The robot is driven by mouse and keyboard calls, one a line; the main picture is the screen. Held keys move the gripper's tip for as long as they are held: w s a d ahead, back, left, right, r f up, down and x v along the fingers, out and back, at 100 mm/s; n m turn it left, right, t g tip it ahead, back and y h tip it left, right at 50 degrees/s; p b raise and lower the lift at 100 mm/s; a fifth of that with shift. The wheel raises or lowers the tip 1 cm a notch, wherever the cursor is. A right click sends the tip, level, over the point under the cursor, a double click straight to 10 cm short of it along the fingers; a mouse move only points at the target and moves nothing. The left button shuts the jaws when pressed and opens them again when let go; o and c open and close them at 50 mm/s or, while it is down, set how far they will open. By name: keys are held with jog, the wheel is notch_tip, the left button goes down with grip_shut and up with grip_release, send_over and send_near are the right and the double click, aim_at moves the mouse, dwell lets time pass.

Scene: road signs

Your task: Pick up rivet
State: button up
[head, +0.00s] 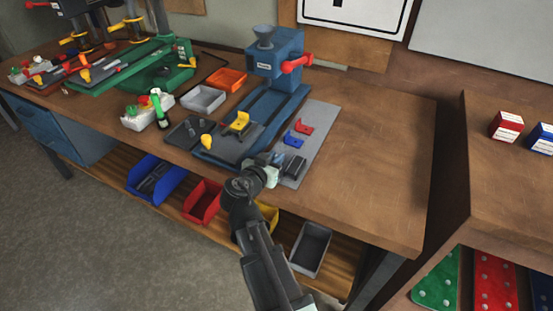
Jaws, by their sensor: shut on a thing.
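My gripper (275,158) is at the front of the bench, just right of the blue press base and beside a small dark grey box (294,165). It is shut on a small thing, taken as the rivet. The rivet itself cannot be made out, as the gripper hides it at this size. The dark box stands on a grey mat (318,125), with a red piece (304,127) and a blue piece (293,139) behind it.
The blue press (275,60) with a red handle stands behind my gripper. Grey (203,99) and orange (226,80) trays are to the left. The wooden bench top (375,150) is clear on the right.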

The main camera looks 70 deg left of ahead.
jog(key=shift+r, duration=0.1)
grip_shut()
notch_tip(320, 180, up, 10)
dwell(0.5)
dwell(0.8)
